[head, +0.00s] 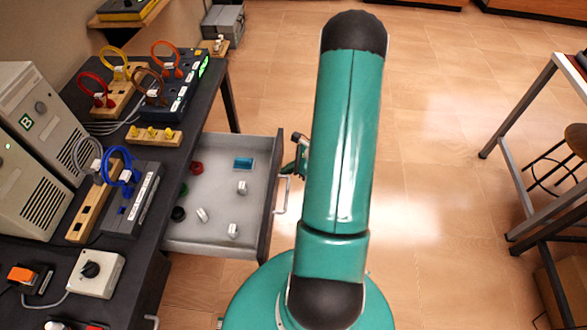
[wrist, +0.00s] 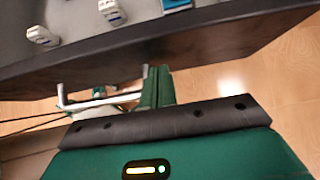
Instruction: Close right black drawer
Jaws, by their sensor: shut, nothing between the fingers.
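The black drawer (head: 269,205) is pulled out from the dark desk in the head view, its grey inside showing. Its front panel (wrist: 215,45) crosses the upper part of the wrist view. The metal handle (head: 283,195) is on the outer face of the front; it also shows in the wrist view (wrist: 64,97). My gripper (head: 299,158) is at the outer side of the drawer front, by the far end of the handle, and my arm partly hides it. In the wrist view the green fingers (wrist: 157,87) are together and empty, close to the front panel; contact is unclear.
The drawer holds a blue item (head: 244,163), a red ring (head: 197,168) and several small pale parts. The desk (head: 140,245) carries grey computers (head: 30,140), cables and switch boxes. A metal-legged table (head: 530,105) stands at the right. Open wooden floor (head: 440,150) lies between.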

